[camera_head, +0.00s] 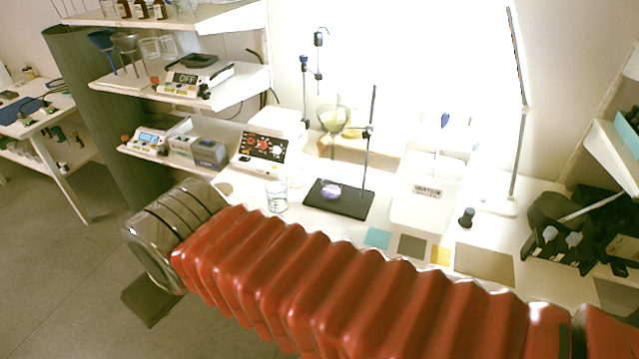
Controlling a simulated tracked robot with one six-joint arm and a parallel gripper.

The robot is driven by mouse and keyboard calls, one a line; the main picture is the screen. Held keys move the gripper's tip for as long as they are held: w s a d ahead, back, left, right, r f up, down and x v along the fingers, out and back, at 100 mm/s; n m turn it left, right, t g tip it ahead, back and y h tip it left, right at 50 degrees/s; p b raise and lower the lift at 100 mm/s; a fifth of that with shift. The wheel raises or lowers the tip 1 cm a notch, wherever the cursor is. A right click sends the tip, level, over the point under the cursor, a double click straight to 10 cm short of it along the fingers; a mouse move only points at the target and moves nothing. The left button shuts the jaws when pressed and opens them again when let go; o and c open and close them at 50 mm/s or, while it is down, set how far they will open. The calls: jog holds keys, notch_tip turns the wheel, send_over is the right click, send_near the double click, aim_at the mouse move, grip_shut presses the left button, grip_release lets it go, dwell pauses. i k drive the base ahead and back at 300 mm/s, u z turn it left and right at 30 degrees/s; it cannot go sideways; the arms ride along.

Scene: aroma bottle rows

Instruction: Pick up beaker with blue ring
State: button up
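A clear glass beaker (277,196) stands upright on the white bench, left of the black stand base. It is small in view, and I cannot make out a blue ring on it for certain. My arm's red ribbed sleeve crosses the foreground from lower right to a metal joint at the left, in front of and below the beaker. My gripper's fingers do not show. Two more clear glass vessels (158,47) stand on the left middle shelf; no blue ring shows on them.
A black stand (350,203) with a purple-blue round item on its base is right of the beaker. A device with red knobs (264,148) is behind it. Coloured squares (411,245) lie right of centre. A dark rack (560,250) is at the right.

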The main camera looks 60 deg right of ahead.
aim_at(331, 178)
jog(key=i, duration=0.9)
jog(key=z, duration=0.05)
